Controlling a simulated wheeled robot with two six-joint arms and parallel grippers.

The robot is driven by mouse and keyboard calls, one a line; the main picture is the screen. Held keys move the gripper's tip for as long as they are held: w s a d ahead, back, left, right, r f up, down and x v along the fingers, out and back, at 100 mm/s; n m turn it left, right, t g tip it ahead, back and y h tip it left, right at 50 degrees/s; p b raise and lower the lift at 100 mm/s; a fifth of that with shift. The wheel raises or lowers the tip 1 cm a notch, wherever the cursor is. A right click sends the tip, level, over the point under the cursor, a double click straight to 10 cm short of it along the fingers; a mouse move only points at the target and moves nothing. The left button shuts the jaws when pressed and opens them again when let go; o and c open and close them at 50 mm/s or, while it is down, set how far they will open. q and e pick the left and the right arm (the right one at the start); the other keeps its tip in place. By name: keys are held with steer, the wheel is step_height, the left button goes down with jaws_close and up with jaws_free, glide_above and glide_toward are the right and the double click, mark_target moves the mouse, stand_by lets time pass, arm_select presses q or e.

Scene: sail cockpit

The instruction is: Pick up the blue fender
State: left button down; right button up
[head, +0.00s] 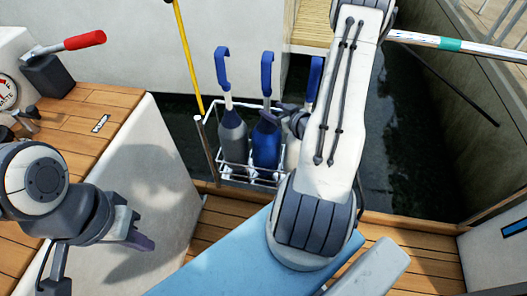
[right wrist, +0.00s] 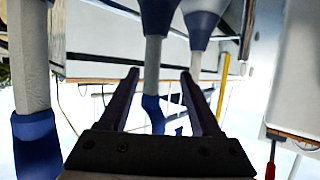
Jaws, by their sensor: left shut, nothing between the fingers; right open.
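The blue fender (head: 266,147) stands upright in the middle of a white wire rack (head: 213,160), with a pale neck and a blue loop on top. My right gripper (head: 274,115) is open at the fender's upper part. In the right wrist view, which looks upside down, the two fingers (right wrist: 163,95) lie either side of the middle fender's neck (right wrist: 153,68); I cannot tell whether they touch it. My left gripper (head: 143,241) is shut and empty at the lower left, far from the rack.
A grey fender (head: 232,135) stands left of the blue one, and a white fender (head: 292,152), partly hidden by my right arm, stands right. A yellow pole (head: 187,55) rises beside the rack. A red-handled lever (head: 84,41) is at the upper left. Dark water (head: 415,140) lies beyond the deck.

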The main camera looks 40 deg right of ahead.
mark_target(267, 106)
steer(key=x, duration=0.3)
steer(key=shift+w+d+f, duration=0.15)
steer(key=shift+w+d, duration=0.05)
steer(key=shift+w, duration=0.05)
steer(key=x, duration=0.1)
steer(key=b+x, duration=0.1)
steer(key=x, duration=0.1)
steer(key=b+x, duration=0.1)
steer(key=shift+w+d+f, duration=0.25)
steer(key=shift+d+f, duration=0.05)
steer(key=shift+f, duration=0.1)
steer(key=shift+w, duration=0.3)
jaws_close()
stand_by(0.6)
